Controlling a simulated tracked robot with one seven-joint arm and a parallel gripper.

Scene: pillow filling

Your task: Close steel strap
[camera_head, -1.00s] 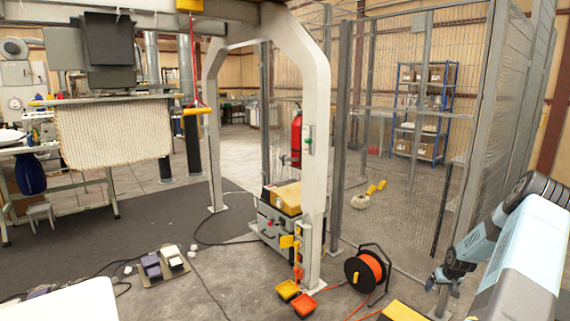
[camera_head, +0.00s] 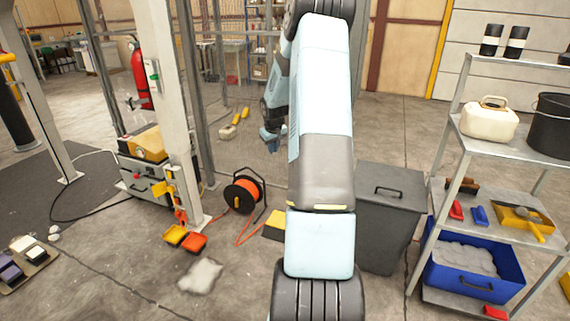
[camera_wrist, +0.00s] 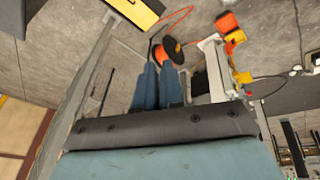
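I cannot make out a steel strap in either view. My gripper (camera_head: 272,140) is small and partly hidden beside my arm in the head view, raised in front of the mesh fence. In the wrist view, two blue fingers of my gripper (camera_wrist: 159,68) lie side by side, close together. I see nothing held between them, but whether they meet is unclear. An orange cable reel (camera_head: 243,190) stands on the floor left of my arm; it also shows beyond the fingertips in the wrist view (camera_wrist: 172,50).
A white frame post (camera_head: 172,100) and a grey cabinet (camera_head: 150,182) stand at left. Right of my arm are a lidded grey bin (camera_head: 390,215) and a metal shelf (camera_head: 490,150) with a jug, bucket, tools and blue crate (camera_head: 490,285). A whitish patch (camera_head: 200,276) lies on open floor.

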